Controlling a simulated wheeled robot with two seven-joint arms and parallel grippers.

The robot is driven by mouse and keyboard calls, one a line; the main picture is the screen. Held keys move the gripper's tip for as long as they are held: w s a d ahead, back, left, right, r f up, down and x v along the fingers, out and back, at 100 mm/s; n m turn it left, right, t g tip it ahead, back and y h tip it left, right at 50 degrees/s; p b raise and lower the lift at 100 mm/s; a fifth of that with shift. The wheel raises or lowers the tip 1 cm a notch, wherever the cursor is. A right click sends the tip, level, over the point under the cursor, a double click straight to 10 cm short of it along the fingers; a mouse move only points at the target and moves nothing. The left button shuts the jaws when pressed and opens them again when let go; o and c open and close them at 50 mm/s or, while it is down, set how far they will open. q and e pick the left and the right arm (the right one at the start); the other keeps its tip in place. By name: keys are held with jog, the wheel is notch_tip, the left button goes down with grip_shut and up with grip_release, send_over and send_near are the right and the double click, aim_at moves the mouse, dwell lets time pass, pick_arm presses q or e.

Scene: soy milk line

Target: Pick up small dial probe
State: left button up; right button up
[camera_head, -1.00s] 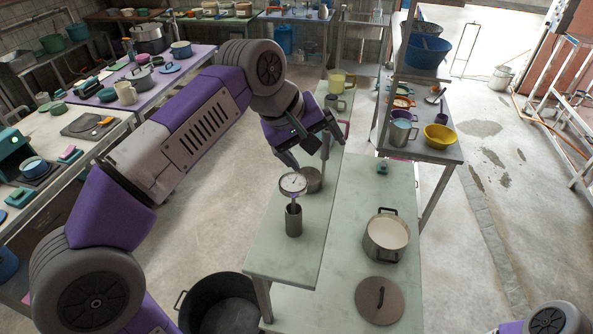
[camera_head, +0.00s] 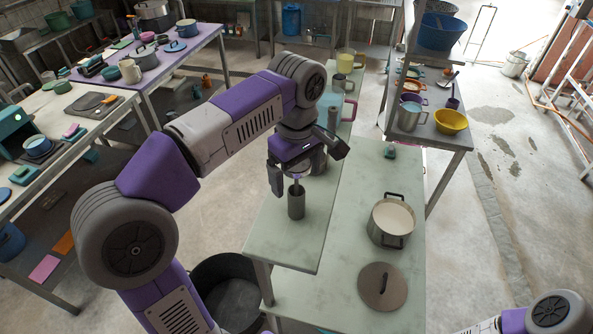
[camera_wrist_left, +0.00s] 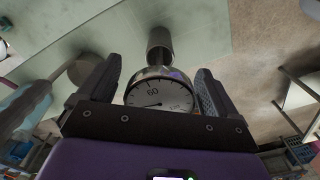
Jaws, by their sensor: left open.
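The small dial probe (camera_head: 296,183) stands upright with its lower end in a grey metal cup (camera_head: 296,206) on the pale bench. In the head view my left gripper hides most of its dial. In the left wrist view the round white dial (camera_wrist_left: 160,94) faces the camera, marked 60, with the cup (camera_wrist_left: 159,42) beyond it. My left gripper (camera_head: 298,176) is open over the probe. Its fingers (camera_wrist_left: 157,68) lie on either side of the dial, with a visible gap on the right. My right gripper is out of view.
A pot of white liquid (camera_head: 391,220) and its lid (camera_head: 382,287) are on the bench to the right. A large dark pot (camera_head: 225,290) stands below at the left. The bench front is clear.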

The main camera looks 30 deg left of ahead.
pick_arm(q)
notch_tip(320, 180, down, 2)
jog(key=shift+f, duration=0.2)
jog(key=c, duration=1.1)
notch_tip(320, 180, up, 11)
jog(key=p, duration=0.3)
jog(key=shift+r, duration=0.15)
jog(key=shift+r+p, duration=3.55)
jog(key=shift+r, duration=1.85)
